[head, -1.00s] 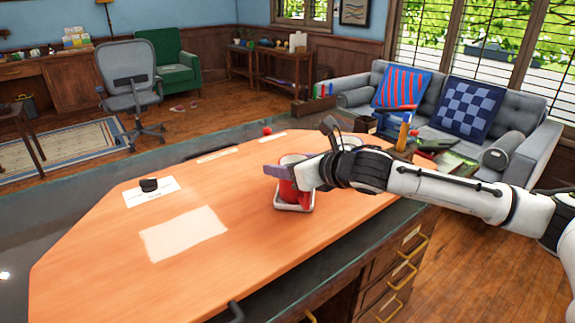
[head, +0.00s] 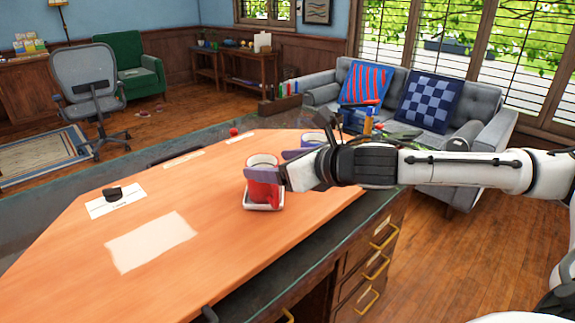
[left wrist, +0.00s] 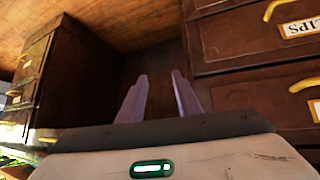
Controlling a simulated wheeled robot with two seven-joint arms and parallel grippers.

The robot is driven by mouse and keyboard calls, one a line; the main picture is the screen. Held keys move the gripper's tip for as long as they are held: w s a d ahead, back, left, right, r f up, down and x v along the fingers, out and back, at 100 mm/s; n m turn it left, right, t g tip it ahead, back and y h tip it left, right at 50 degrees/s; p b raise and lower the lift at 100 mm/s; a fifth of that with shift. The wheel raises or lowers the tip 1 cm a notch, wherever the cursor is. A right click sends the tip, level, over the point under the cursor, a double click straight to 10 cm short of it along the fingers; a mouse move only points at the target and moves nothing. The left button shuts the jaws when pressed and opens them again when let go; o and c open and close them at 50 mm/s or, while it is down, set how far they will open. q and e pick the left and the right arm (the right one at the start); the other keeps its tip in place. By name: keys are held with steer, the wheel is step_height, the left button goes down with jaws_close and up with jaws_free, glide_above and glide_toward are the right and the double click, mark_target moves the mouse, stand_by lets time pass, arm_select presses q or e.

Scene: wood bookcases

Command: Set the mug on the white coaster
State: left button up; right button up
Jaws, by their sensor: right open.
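The red mug (head: 263,192) stands upright on the white coaster (head: 263,207), a square dish with a raised rim, on the wooden desk top. My right gripper (head: 280,163) is open at the mug's upper part. One finger crosses the near side of the mug and the other is farther back on the right. I cannot tell whether either finger touches it. The mug's handle is not clear in this view. My left gripper (left wrist: 160,95) shows in the left wrist view, open and empty, facing the dark drawer fronts.
A pale sheet (head: 150,242) and a white card with a small black object (head: 112,193) lie to the left. A small red object (head: 233,132) is at the desk's far edge.

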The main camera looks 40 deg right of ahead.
steer(key=v, duration=0.4)
steer(key=shift+s+r+b, duration=0.1)
steer(key=shift+s+b, duration=0.25)
stand_by(0.3)
